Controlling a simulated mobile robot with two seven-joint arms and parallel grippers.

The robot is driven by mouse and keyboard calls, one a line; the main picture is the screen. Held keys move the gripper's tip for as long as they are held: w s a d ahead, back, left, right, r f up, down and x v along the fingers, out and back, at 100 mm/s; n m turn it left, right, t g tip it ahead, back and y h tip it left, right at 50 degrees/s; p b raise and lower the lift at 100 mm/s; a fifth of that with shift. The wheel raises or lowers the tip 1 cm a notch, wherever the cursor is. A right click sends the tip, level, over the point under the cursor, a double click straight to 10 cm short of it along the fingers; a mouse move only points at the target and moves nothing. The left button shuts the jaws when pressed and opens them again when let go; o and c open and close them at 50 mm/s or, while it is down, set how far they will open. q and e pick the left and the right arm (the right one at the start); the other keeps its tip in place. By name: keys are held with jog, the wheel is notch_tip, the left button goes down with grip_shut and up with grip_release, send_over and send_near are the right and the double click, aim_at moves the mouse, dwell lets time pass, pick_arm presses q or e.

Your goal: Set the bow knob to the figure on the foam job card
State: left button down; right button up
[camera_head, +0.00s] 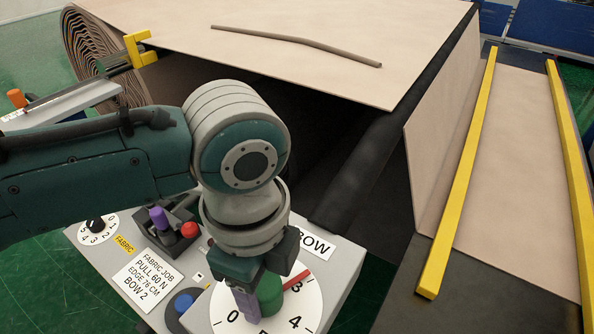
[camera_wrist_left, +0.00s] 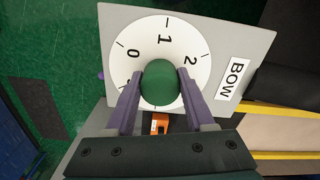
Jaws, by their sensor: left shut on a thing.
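The round green bow knob (camera_head: 268,293) sits on a white dial (camera_head: 315,310) on a grey panel. Its red pointer (camera_head: 297,280) reaches up and right, beside a figure that looks like 3. The wrist view shows the knob (camera_wrist_left: 160,83) and the figures 0, 1 and 2; the pointer is hidden there. My left gripper (camera_head: 257,290) is shut on the knob, one purple finger on each side. The visible card (camera_head: 152,275) is headed FABRIC JOB and reads BOW 2. No foam job card shows. My right gripper is out of view.
A smaller numbered dial (camera_head: 95,223), a purple lever (camera_head: 158,217), a red button (camera_head: 190,230) and a blue button (camera_head: 183,302) are close by. A yellow FABRIC tag (camera_head: 124,245) lies above the card. The large beige sheet (camera_head: 320,45) and yellow rails stand behind and right.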

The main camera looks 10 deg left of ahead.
aim_at(261, 286)
pick_arm(q)
jog(key=n+p, duration=0.1)
jog(key=n, duration=0.1)
jog(key=n+p, duration=0.2)
jog(key=n, duration=0.1)
jog(key=shift+s+d+r, duration=0.1)
jog(key=shift+r, duration=0.1)
jog(key=shift+f+n+p, duration=0.15)
jog(key=shift+n+p, duration=1.05)
jog(key=shift+n, duration=1.2)
jog(key=shift+c, duration=1.3)
grip_release()
notch_tip(261, 286, up, 10)
jog(key=shift+f+p, duration=0.1)
jog(key=shift+p, duration=0.5)
